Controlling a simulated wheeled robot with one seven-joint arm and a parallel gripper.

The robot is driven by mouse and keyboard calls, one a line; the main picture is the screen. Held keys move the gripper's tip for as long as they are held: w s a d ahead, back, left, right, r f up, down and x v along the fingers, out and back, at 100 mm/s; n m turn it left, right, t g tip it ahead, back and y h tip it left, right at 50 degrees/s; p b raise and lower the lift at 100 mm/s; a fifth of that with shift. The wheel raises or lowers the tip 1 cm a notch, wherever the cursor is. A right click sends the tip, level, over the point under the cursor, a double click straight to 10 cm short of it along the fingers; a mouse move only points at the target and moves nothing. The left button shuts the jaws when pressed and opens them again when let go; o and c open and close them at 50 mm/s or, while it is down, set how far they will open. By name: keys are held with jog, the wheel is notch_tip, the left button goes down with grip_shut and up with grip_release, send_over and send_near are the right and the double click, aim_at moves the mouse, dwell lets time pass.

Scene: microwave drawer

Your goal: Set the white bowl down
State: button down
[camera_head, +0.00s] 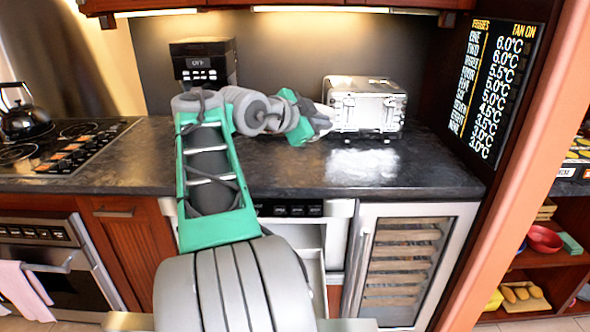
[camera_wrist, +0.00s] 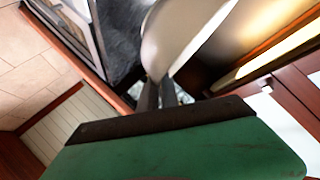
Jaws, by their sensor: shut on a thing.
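The white bowl (camera_wrist: 185,32) fills the upper middle of the wrist view, seen partly edge-on and cut off by the top of the frame. My gripper (camera_wrist: 165,90) is shut on its near edge, with the dark fingers meeting it. In the head view my gripper (camera_head: 322,122) is above the dark countertop (camera_head: 350,168), in front of the silver toaster. There the bowl is mostly hidden by my gripper and hard to make out. I cannot tell whether it touches the counter.
The silver toaster (camera_head: 365,108) stands close to my gripper. A black coffee machine (camera_head: 203,63) is at the back, left of it. A stove with a kettle (camera_head: 25,118) is at the far left. A drawer (camera_head: 310,245) is open below the counter. The front right countertop is clear.

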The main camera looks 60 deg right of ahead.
jog(key=f, duration=0.1)
jog(key=w+f+n+t, duration=0.1)
jog(key=shift+w+a+f+n+t, duration=0.3)
jog(key=shift+a+f+t, duration=0.1)
jog(key=shift+w+d+f, duration=0.1)
jog(key=shift+w+f, duration=0.1)
jog(key=shift+w, duration=0.1)
jog(key=w+d+f, duration=0.2)
jog(key=d+f, duration=0.2)
jog(key=w+d+f+p, duration=0.1)
jog(key=w+d+f, duration=0.1)
jog(key=d+f, duration=0.2)
jog(key=w+d+f, duration=0.2)
jog(key=d+f, duration=0.2)
jog(key=shift+w+d+f, duration=0.1)
jog(key=shift+d+f, duration=0.2)
jog(key=shift+f, duration=0.1)
jog(key=shift+f, duration=0.1)
